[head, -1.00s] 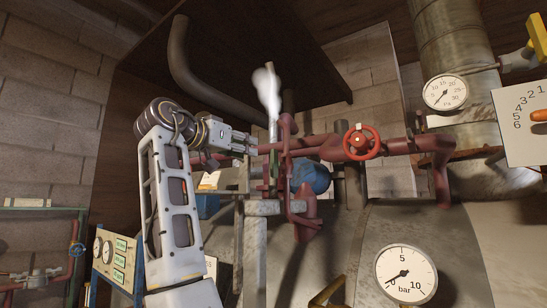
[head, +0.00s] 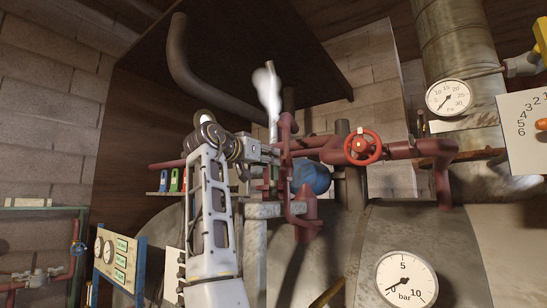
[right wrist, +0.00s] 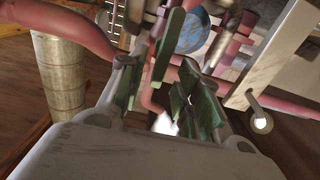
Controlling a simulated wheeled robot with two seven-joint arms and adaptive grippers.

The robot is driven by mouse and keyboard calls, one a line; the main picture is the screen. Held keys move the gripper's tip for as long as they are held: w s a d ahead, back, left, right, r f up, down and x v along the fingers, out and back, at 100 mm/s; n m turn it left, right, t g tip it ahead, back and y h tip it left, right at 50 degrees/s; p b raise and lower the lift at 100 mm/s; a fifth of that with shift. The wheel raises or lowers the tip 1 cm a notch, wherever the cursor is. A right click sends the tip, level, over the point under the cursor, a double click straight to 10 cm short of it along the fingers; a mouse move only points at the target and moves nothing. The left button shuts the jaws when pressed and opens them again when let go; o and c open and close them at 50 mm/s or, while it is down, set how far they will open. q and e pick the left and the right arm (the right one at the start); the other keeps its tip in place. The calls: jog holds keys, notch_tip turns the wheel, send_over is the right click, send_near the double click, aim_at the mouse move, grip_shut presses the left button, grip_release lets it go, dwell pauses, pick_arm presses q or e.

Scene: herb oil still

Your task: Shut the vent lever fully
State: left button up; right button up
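A slim upright vent pipe (head: 273,128) stands in the middle of the head view, with white steam (head: 267,88) at its top. Below it a narrow green bar, which looks like the vent lever (head: 274,174), is partly hidden behind my gripper and red pipework. In the right wrist view the green lever (right wrist: 172,35) runs lengthwise near the gap between the fingers. My right gripper (head: 268,153) is at the vent pipe, beside the lever. In the wrist view its fingers (right wrist: 156,82) are apart; I cannot tell whether they touch the lever. My left gripper is out of view.
Red pipes with a red handwheel (head: 362,145) run right of the gripper. A blue round part (head: 311,177) sits behind. A bar gauge (head: 406,278) is at the lower right, a Pa gauge (head: 449,98) above. A dark hood (head: 240,50) hangs overhead.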

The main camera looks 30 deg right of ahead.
jog(key=shift+p+x, duration=0.35)
jog(key=shift+x, duration=1.4)
grip_shut()
